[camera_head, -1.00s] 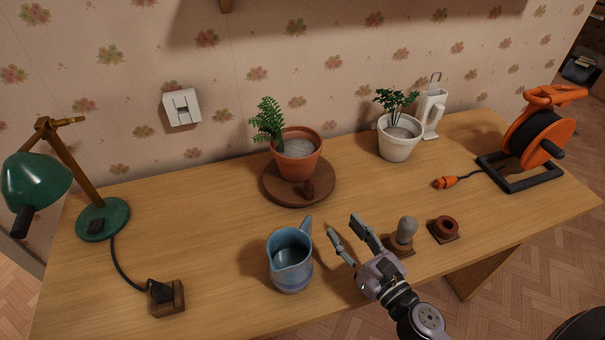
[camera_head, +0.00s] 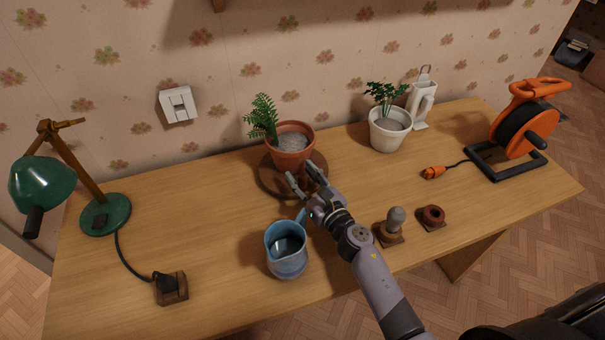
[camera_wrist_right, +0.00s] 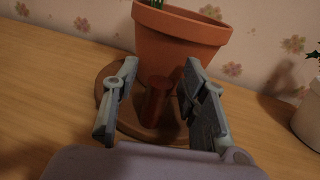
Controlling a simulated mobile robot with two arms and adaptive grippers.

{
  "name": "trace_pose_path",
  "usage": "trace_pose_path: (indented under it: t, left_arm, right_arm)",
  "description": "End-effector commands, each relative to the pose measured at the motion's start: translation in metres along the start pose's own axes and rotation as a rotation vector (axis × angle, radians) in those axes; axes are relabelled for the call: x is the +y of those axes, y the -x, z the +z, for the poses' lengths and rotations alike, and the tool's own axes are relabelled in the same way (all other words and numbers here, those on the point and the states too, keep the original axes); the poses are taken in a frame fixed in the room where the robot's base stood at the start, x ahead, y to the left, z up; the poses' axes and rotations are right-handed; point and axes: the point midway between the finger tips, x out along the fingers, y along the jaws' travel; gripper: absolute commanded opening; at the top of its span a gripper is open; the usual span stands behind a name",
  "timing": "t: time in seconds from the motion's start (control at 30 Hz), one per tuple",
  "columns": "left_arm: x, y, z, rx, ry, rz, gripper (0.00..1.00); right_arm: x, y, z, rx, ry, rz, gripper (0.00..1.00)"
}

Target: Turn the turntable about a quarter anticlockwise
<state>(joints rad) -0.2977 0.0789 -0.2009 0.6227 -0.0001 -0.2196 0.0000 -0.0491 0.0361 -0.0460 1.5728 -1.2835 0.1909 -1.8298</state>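The turntable (camera_head: 266,184) is a round dark brown wooden disc on the desk near the wall. A terracotta pot (camera_head: 291,157) with a green fern stands on it. The turntable's short upright knob (camera_wrist_right: 155,101) shows in the wrist view on its near side, in front of the pot (camera_wrist_right: 180,50). My right gripper (camera_head: 304,176) is over the turntable's near edge. In the wrist view my right gripper (camera_wrist_right: 157,88) is open, its fingers on either side of the knob with gaps visible. My left gripper is not in view.
A blue jug (camera_head: 286,250) stands just in front, close to my right gripper. A white potted plant (camera_head: 389,131), orange cable reel (camera_head: 525,130) and green lamp (camera_head: 105,214) stand farther off.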

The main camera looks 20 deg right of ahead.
Motion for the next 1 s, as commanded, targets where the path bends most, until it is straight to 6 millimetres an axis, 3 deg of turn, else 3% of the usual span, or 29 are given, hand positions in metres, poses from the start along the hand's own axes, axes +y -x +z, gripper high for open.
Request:
trace_pose_path:
  t: [0.27,0.87,1.0]
  left_arm:
    - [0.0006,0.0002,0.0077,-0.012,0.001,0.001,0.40]
    - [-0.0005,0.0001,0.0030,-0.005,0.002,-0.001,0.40]
    - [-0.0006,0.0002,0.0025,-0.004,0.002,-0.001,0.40]
  right_arm:
    - [0.0000,-0.0014,-0.0001,0.000,-0.001,0.000,0.40]
    - [0.0000,-0.0011,-0.0001,0.000,-0.001,0.000,0.00]
    - [0.0000,-0.0011,-0.0001,0.000,-0.001,0.000,0.00]
